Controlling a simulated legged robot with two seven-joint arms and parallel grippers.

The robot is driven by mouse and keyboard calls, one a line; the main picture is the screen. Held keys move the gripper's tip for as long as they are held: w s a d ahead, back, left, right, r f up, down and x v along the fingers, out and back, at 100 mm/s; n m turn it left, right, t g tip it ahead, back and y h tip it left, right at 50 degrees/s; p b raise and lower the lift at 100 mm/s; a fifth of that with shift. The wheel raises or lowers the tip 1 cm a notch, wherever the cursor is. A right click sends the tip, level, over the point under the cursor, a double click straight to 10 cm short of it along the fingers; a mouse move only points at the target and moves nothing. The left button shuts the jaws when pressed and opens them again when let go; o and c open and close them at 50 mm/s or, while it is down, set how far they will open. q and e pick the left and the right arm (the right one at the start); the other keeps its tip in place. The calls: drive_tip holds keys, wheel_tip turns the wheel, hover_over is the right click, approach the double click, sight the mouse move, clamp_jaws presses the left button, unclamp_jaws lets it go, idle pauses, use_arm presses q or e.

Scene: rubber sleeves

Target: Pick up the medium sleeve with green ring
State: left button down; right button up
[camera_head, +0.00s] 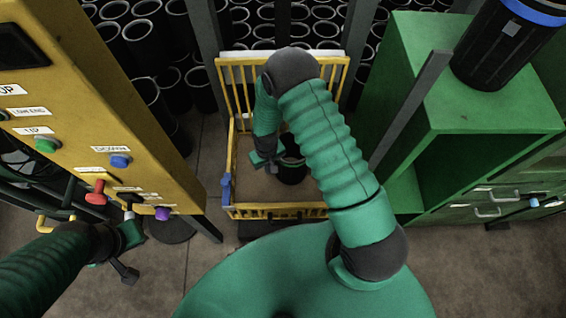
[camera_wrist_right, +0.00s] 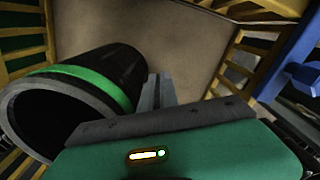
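The sleeve with the green ring shows in the right wrist view (camera_wrist_right: 125,72). It is a black cylinder with a grey-rimmed open end, and it looks tilted in that view. In the head view the black sleeve (camera_head: 292,172) stands in the yellow crate (camera_head: 236,150); its green ring cannot be made out there. My right gripper (camera_head: 264,160) reaches down into the crate at the sleeve's left side. A grey finger (camera_wrist_right: 157,92) shows close beside the sleeve; whether it grips the wall is unclear. My left gripper (camera_head: 127,256) is away at lower left, its opening unclear.
A yellow control panel (camera_head: 110,110) with coloured buttons stands at left. A green cabinet (camera_head: 430,90) with a blue-ringed black sleeve (camera_head: 505,45) on top stands at right. Many black sleeves (camera_head: 145,40) stand behind. The crate walls surround the right gripper closely.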

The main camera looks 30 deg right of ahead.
drive_tip(key=o, duration=0.4)
drive_tip(key=shift+d, duration=0.2)
drive_tip(key=shift+o, duration=0.6)
drive_tip(key=shift+a, duration=0.35)
drive_tip(key=shift+d, duration=0.1)
